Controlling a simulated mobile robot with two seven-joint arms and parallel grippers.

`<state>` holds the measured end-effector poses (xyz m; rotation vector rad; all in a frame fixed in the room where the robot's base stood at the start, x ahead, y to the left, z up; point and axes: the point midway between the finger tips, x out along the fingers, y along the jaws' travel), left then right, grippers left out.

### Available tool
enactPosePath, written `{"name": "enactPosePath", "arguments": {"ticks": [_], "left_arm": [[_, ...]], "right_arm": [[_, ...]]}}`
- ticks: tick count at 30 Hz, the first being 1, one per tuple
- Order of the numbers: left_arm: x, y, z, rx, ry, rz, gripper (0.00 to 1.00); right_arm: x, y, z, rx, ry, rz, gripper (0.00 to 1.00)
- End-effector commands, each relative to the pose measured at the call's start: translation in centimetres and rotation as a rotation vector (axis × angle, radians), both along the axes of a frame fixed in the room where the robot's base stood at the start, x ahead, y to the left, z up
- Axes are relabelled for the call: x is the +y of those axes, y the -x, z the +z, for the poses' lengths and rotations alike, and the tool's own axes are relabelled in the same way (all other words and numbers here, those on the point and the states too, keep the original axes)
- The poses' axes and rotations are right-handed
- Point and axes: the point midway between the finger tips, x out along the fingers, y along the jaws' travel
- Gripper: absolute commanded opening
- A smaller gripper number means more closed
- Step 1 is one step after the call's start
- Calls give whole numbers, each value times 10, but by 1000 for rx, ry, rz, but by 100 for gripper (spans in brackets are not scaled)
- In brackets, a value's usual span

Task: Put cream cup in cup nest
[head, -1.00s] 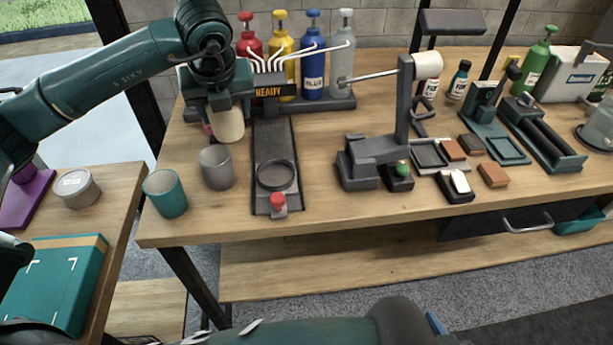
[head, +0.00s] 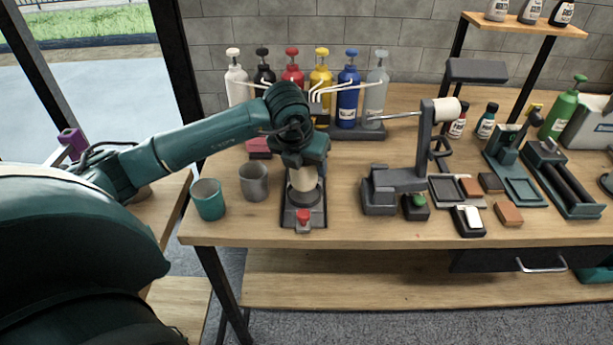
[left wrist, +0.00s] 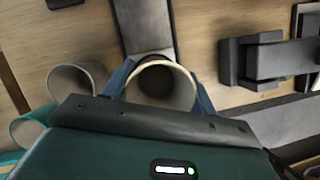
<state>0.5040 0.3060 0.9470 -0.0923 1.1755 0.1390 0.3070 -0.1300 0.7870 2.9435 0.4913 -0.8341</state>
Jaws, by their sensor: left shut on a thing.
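The cream cup (head: 304,178) is upright between the fingers of my left gripper (head: 304,174). The cup is directly over the round dark cup nest (head: 304,196) on the grey track in front of the bottles, and its bottom is at or inside the ring. I cannot tell whether it rests on the base. In the left wrist view the cup's rim (left wrist: 162,68) shows between the two blue fingers, which are shut on it. My right gripper is not in view.
A grey cup (head: 253,182) and a teal cup (head: 208,199) stand left of the track. Coloured pump bottles (head: 348,95) stand behind. A dark stand with a white roll (head: 446,109) is to the right. A red knob (head: 303,216) is at the track's front.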

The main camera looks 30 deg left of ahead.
Motion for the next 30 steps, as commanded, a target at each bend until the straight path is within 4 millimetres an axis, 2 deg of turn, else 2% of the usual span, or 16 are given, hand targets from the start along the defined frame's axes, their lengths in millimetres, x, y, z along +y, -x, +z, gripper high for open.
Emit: {"name": "enactPosePath", "arguments": {"ticks": [9,20,21,28,30], "left_arm": [[-1,1,-37,2,0,0,35],[0,0,-43,0,0,0,35],[0,0,-40,0,0,0,60],[0,0,-40,0,0,0,79],[0,0,-40,0,0,0,79]], "right_arm": [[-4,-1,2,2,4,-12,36],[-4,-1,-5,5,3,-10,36],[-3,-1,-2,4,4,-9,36],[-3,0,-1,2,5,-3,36],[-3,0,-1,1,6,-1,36]]}}
